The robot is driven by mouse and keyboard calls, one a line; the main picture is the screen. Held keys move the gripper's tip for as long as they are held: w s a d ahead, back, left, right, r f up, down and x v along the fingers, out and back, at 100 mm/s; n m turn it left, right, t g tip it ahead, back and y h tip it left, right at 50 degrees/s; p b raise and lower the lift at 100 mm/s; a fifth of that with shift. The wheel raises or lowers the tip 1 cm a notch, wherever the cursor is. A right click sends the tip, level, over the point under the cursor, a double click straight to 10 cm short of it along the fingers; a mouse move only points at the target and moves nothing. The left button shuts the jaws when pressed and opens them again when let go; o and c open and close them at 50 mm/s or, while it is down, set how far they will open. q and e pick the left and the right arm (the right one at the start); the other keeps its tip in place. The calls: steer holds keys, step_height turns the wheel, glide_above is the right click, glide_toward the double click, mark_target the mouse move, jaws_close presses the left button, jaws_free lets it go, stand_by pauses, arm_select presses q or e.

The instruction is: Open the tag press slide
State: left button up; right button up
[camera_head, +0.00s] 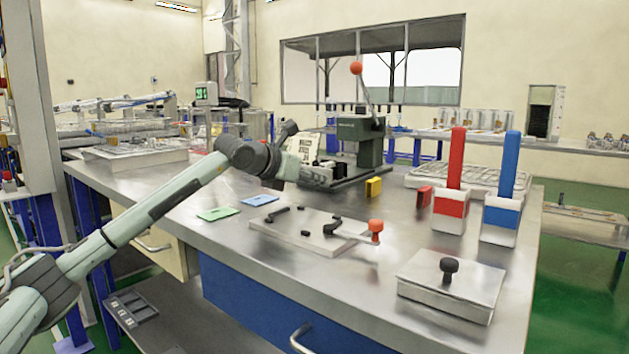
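The tag press is the dark green machine (370,143) at the back of the steel workbench, with a raised lever ending in a red ball (356,68). Its flat base (362,178) runs toward the front left. My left arm comes in from the left, and my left gripper (322,177) is at the front left of the press, close to its base. The gripper overlaps the slide area, so I cannot make out the slide or whether the fingers touch it. The finger opening is too small to judge. My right gripper is not in view.
On the workbench (225,238) are a plate with black clamps and a red knob (310,232), a lidded metal box (452,285), red (452,205) and blue (502,215) bins, a yellow block (373,187), and green (217,214) and blue (259,200) cards. The front left corner is bare.

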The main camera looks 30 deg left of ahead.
arm_select(q)
steer(key=o, duration=0.3)
steer(key=shift+o, duration=0.2)
steer(key=v, duration=1.1)
steer(key=shift+s+a+f, duration=0.1)
steer(key=shift+f, duration=0.05)
steer(key=shift+s+r, duration=0.25)
steer(key=shift+s, duration=0.15)
